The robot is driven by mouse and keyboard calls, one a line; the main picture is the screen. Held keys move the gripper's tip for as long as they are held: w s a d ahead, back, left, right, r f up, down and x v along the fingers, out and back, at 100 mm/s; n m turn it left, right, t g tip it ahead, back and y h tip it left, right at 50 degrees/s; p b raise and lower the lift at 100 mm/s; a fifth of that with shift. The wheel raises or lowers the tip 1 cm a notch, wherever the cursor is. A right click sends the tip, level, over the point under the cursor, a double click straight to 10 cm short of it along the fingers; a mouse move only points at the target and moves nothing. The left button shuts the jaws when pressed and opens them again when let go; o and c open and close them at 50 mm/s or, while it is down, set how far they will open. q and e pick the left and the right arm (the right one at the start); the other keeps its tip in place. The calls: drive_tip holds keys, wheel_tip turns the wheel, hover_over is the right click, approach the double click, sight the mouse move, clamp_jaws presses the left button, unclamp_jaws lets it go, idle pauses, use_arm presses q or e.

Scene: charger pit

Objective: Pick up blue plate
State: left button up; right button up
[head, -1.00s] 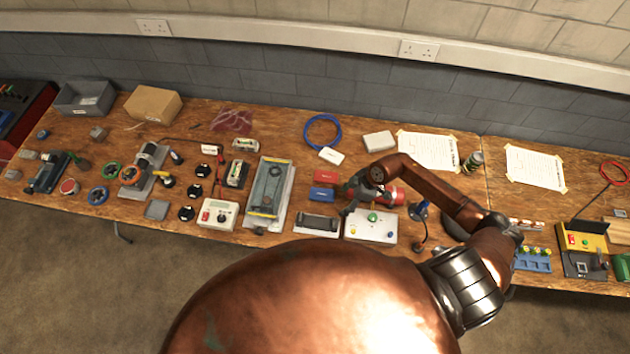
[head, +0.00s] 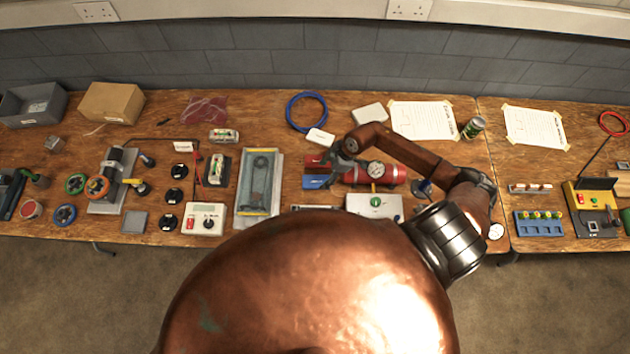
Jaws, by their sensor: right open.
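The blue plate (head: 315,182) is a small flat block on the bench, just left of the red cylinder. Its right part is close to or under my right gripper, which partly hides that area. A red plate (head: 314,160) lies just behind it. My right gripper (head: 338,165) is open and hangs over the bench at the right side of the two plates, with its arm coming in from the right. I cannot tell whether a finger touches the blue plate. My left gripper is not in view.
A red cylinder with a gauge (head: 376,168) lies right beside the gripper. A white box with a green knob (head: 374,206) stands in front. A long grey tray (head: 260,185) is to the left. A blue cable coil (head: 306,112) and a white block (head: 320,137) lie behind.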

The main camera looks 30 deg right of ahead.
sight(317, 181)
drive_tip(key=x, duration=0.6)
drive_tip(key=shift+d, duration=0.1)
drive_tip(key=c, duration=1.3)
